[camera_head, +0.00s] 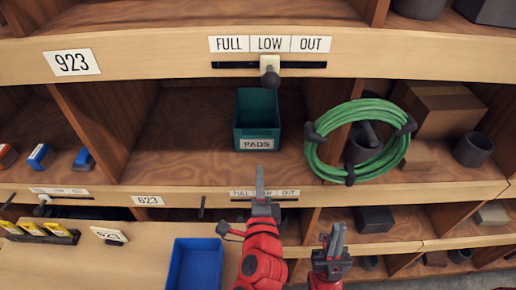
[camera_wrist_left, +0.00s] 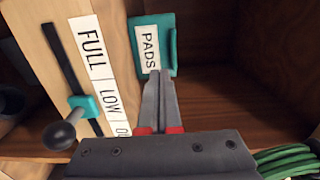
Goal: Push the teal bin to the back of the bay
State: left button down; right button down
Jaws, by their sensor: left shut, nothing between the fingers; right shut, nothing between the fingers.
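The teal bin (camera_head: 257,112), with a white PADS label on its front, stands upright in the middle wooden bay (camera_head: 180,165) in the head view. Open bay floor shows to its left and in front. My left gripper (camera_head: 260,178) is shut and empty, in front of the bin, its tips pointing toward the label. In the left wrist view the shut fingers (camera_wrist_left: 159,78) overlap the lower end of the label on the bin (camera_wrist_left: 167,45); I cannot tell if they touch it. My right gripper (camera_head: 335,236) is shut and empty, lower and to the right, away from the bin.
A coiled green hose (camera_head: 322,150) hangs at the bay's right edge, close to the bin. A FULL/LOW/OUT strip with a slider knob (camera_head: 270,75) is on the shelf edge above. A blue bin (camera_head: 195,265) sits on the ledge below, left of my left arm.

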pick_arm(q)
jog(key=w+p, duration=0.3)
jog(key=w, duration=0.6)
jog(key=shift+w+a, duration=0.15)
jog(key=shift+w, duration=0.6)
jog(key=w, duration=0.3)
jog(key=shift+w+b, duration=0.25)
jog(key=shift+b, duration=0.15)
jog(key=shift+w, duration=0.5)
jog(key=shift+s, duration=0.15)
